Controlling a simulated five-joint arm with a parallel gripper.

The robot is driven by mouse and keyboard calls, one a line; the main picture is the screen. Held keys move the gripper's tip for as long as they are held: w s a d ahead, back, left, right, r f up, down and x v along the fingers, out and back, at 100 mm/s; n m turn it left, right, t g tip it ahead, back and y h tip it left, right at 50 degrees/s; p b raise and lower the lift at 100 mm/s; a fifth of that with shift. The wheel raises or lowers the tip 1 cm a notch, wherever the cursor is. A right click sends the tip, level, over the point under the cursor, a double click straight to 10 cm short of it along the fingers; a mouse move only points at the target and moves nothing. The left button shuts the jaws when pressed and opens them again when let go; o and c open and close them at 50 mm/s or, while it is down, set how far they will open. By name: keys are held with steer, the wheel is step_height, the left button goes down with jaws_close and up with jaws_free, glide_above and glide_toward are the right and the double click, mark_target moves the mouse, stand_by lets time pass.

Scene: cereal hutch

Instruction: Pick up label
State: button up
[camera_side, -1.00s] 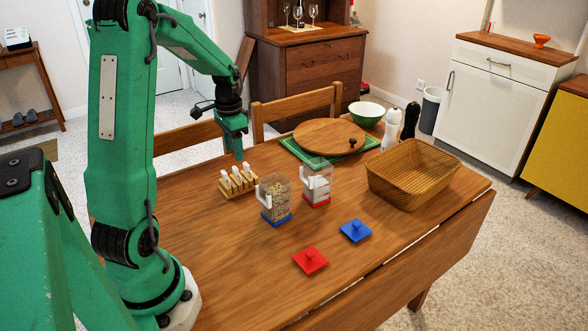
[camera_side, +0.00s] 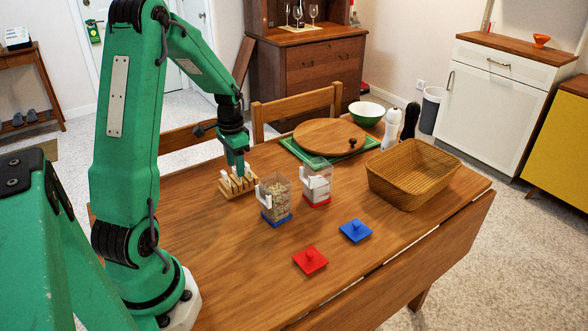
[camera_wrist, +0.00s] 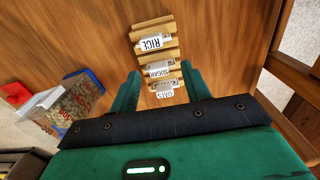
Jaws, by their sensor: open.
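Three white labels stand in a small stepped wooden rack (camera_wrist: 153,25) on the table. In the wrist view they read RICE (camera_wrist: 152,43), SUGAR (camera_wrist: 159,70) and OATS (camera_wrist: 165,90). The rack (camera_side: 240,189) also shows in the side view, partly behind my gripper (camera_side: 239,171). My gripper is open, pointing down at the rack. In the wrist view its fingers (camera_wrist: 160,75) lie on either side of the SUGAR and OATS labels. No label is visibly gripped, and I cannot tell whether a finger touches one.
A clear blue-based container (camera_side: 275,198) and a red-based one (camera_side: 317,182) stand right of the rack. Red (camera_side: 310,261) and blue (camera_side: 355,231) lids lie in front. A wicker basket (camera_side: 412,174) is farther right. A wooden chair (camera_side: 296,105) stands behind the table.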

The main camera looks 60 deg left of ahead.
steer(key=shift+f, duration=1.35)
steer(key=c, duration=0.6)
